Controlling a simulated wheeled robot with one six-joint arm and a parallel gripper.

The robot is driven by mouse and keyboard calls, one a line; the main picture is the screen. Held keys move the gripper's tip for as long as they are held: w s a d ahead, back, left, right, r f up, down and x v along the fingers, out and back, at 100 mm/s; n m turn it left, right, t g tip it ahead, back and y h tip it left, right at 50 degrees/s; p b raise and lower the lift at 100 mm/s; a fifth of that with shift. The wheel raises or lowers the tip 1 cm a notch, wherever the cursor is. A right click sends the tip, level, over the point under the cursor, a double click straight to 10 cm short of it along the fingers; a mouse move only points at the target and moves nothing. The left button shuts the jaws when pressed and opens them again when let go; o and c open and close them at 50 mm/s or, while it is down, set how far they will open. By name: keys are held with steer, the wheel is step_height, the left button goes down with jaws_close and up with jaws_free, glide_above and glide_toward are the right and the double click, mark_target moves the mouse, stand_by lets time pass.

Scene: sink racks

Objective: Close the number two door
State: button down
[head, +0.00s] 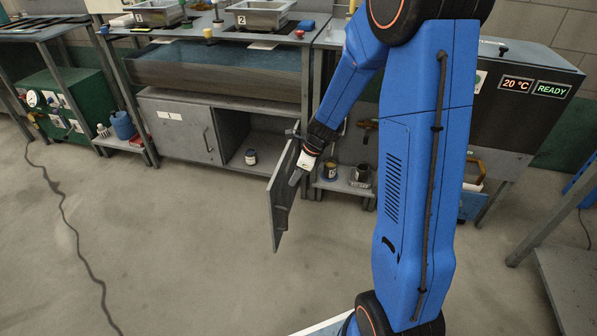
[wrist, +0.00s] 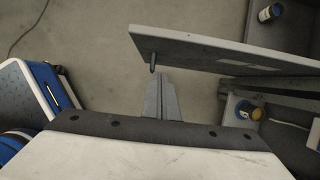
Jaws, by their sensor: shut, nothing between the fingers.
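The number two door (head: 283,205) is the grey right-hand door of the low cabinet, below the sink marked 2 (head: 258,18). It stands open, swung out towards me. In the wrist view the door (wrist: 215,48) shows edge-on from above, with a dark handle (wrist: 153,62) near its free end. My gripper (head: 294,180) is shut and empty on the door's outer, handle side. In the wrist view its fingertips (wrist: 160,76) are close to the handle. I cannot tell if they touch it.
The cabinet's left door (head: 180,128) is closed. A dark can (head: 251,157) stands inside the open half. Cans and a mug (head: 361,173) stand on a low shelf to the right. A cable (head: 75,240) lies on the floor at left; the floor before the cabinet is otherwise clear.

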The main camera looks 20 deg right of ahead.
mark_target(276, 190)
steer(key=shift+w+a+f, duration=0.45)
steer(key=shift+a, duration=0.25)
steer(key=shift+w+a+f, duration=0.4)
steer(key=shift+w+a, duration=0.1)
steer(key=shift+a, duration=0.2)
steer(key=shift+w+a+f, duration=0.45)
steer(key=shift+a, duration=0.25)
steer(key=shift+w+a, duration=0.1)
steer(key=shift+a, duration=0.05)
